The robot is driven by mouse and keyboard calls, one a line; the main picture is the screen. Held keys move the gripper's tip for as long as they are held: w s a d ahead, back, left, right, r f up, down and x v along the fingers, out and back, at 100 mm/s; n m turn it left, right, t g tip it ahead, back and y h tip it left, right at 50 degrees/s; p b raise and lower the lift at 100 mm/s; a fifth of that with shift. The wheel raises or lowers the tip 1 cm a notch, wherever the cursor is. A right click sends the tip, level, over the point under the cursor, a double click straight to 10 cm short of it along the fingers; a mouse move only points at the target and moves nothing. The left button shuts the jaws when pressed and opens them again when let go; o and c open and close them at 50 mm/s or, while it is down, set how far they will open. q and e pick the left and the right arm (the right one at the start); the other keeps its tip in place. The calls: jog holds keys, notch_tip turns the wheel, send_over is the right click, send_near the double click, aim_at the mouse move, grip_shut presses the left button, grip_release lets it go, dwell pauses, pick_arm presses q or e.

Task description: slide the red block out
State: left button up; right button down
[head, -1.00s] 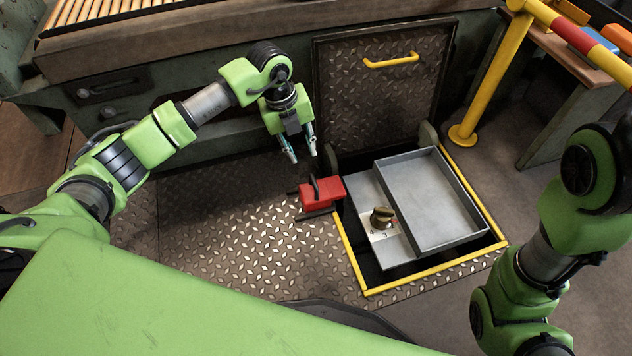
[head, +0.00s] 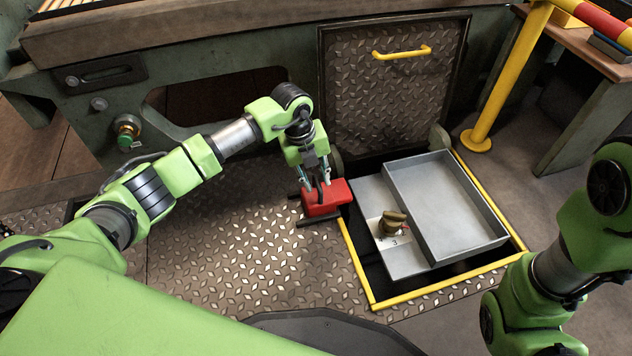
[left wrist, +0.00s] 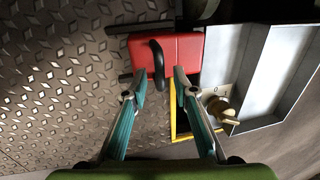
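The red block (head: 327,198) lies on the diamond-plate floor at the left edge of the open floor hatch, with black rails along its two sides. A black handle (left wrist: 158,63) stands up from its top. My left gripper (head: 315,181) is just above the block. In the left wrist view its fingers (left wrist: 159,83) are apart, one on each side of the handle's near end, with space between them. I cannot tell whether they touch the block. My right gripper is out of view; only my right arm shows at the right edge.
The hatch has a yellow rim (head: 360,268). In it sit a grey tray (head: 446,205) and a plate with a brass knob (head: 392,222) and numbers. The raised hatch lid (head: 388,95) stands behind. A yellow post (head: 505,80) rises at right. The plate floor left of the block is clear.

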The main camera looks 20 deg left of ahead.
pick_arm(q)
grip_shut()
jog(key=shift+s+a+r+p, duration=0.2)
jog(key=shift+a+p, duration=0.15)
jog(key=shift+p, duration=0.2)
jog(key=a, duration=0.1)
jog(key=s+p, duration=0.1)
jog(key=s+a+p, duration=0.1)
jog(key=shift+a+f, duration=0.25)
jog(key=shift+a, duration=0.1)
grip_release()
jog(key=shift+r, duration=0.15)
